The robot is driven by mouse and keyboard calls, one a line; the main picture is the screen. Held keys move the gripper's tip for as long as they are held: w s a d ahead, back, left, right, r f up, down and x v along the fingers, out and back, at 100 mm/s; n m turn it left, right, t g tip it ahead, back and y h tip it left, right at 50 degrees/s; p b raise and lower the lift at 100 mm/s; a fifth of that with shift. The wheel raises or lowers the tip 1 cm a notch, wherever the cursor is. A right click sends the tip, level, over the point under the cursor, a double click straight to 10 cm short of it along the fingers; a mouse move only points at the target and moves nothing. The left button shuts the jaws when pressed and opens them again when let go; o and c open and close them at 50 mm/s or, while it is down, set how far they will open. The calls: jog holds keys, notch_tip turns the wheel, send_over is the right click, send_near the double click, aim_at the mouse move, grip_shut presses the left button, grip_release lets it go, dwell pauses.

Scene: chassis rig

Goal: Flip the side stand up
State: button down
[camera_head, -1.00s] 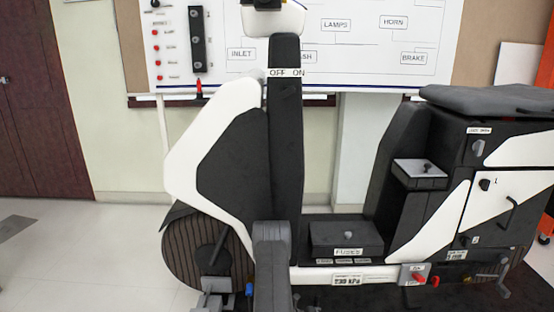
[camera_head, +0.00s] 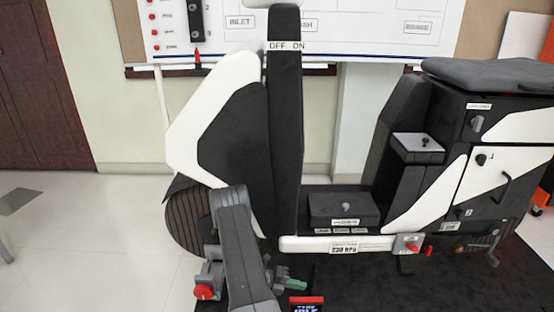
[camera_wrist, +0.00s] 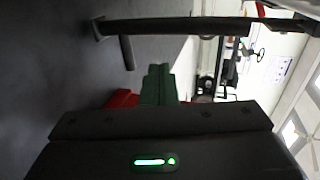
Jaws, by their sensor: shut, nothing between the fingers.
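A dark rod with a foot at its end and a short peg beside it, apparently the side stand (camera_wrist: 175,27), crosses the top of the wrist view. Its foot end points toward the dark floor at left, so it looks lowered. In the head view a small dark stand (camera_head: 405,264) hangs under the body below the red switch. My gripper (camera_wrist: 158,75) is shut and empty, its green fingertips apart from the rod. In the head view its green tip (camera_head: 292,285) shows low, left of the stand and below the white sill.
The scooter-like rig (camera_head: 340,243) stands on a black mat (camera_head: 375,285). A red switch (camera_head: 411,249) sits at the sill's right end, with a dark crank-like lever (camera_head: 494,248) farther right.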

aim_at(313, 294)
jog(key=b+x, duration=0.2)
jog(key=x, duration=0.9)
jog(key=shift+a+f+b, duration=0.1)
jog(key=shift+f+b, duration=0.1)
jog(key=shift+b, duration=0.15)
jog(key=shift+d, duration=0.3)
jog(key=shift+a+y+p, duration=0.8)
jog(key=shift+a+p, duration=0.1)
jog(key=shift+a+f+p, duration=0.25)
jog(key=shift+a+f, duration=0.05)
jog(key=shift+a, duration=0.5)
jog(key=shift+a+f+p, duration=0.25)
jog(key=shift+a, duration=0.55)
